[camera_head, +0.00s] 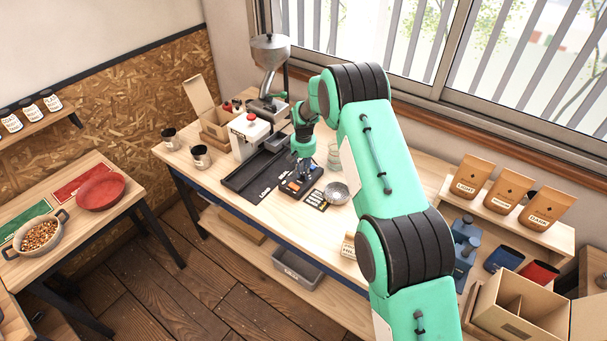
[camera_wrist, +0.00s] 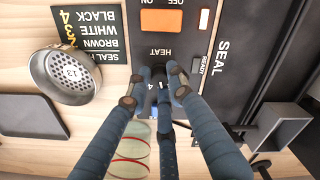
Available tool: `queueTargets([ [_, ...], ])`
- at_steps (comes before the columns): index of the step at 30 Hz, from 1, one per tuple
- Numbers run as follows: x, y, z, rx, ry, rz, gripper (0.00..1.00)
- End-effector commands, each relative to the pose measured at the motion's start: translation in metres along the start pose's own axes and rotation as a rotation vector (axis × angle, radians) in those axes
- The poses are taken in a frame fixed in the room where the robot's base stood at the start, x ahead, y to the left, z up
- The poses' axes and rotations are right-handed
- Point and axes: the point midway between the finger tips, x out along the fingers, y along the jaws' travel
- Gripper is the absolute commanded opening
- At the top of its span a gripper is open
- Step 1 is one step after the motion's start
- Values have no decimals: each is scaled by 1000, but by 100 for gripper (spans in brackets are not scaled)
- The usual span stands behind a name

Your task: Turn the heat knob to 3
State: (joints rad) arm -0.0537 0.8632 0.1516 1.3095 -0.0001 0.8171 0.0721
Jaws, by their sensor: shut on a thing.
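The black sealer panel (camera_wrist: 210,55) fills the upper right of the wrist view, printed HEAT and SEAL. The heat knob (camera_wrist: 163,86) is below the HEAT label, mostly hidden between my gripper's fingers; a numeral shows there, but I cannot read the setting surely. My gripper (camera_wrist: 160,80) is shut on the knob, with fingertips at its sides. In the head view my gripper (camera_head: 301,162) reaches down to the sealer (camera_head: 297,188) on the bench; the knob is hidden there.
An orange switch (camera_wrist: 161,20) sits above the knob. A dark label card (camera_wrist: 98,35) and a metal strainer bowl (camera_wrist: 66,74) lie beside the panel. Glass jars (camera_wrist: 130,155) stand close to my fingers. A black tray (camera_head: 240,187) is left of the sealer.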

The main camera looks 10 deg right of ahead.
Motion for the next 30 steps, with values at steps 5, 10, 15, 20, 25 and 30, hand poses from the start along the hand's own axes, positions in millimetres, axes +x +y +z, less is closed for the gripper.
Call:
queueTargets([
  [5, 1, 0, 0, 123, -1, 0, 0],
  [10, 0, 0, 0, 200, 0, 0, 0],
  [15, 0, 0, 0, 237, -1, 0, 0],
  [20, 0, 0, 0, 245, -1, 0, 0],
  [25, 0, 0, 0, 245, -1, 0, 0],
  [30, 0, 0, 0, 244, -1, 0, 39],
])
